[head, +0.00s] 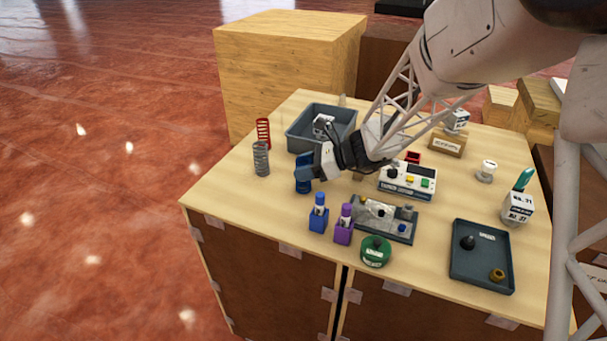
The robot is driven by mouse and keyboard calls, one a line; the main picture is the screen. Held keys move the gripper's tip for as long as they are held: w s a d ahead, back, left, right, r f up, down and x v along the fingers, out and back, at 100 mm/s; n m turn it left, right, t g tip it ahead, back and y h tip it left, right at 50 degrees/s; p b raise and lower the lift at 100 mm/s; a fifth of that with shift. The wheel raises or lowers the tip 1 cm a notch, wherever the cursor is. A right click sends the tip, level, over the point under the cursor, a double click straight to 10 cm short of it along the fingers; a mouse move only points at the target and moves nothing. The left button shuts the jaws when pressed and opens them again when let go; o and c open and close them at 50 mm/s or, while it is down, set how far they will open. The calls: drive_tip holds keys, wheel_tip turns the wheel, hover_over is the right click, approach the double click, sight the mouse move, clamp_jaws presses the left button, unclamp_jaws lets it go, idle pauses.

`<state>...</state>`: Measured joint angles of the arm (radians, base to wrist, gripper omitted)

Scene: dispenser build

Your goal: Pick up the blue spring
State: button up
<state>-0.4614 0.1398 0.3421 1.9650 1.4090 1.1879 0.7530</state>
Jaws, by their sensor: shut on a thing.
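The blue spring (304,187) is a small dark blue upright shape at the left-centre of the table, just behind the blue bottle. My gripper (305,174) reaches in from the right and is shut on its upper part. The fingers hide much of the spring. I cannot tell whether its lower end touches the table.
A red spring (263,131) and a grey spring (261,159) stand at the left. A grey bin (294,142) is behind my gripper. A blue bottle (318,219), purple bottle (344,230) and green round container (376,252) stand in front. The table's left front corner is clear.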

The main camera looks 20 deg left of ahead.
drive_tip(key=shift+r, duration=0.1)
drive_tip(key=shift+r, duration=4.95)
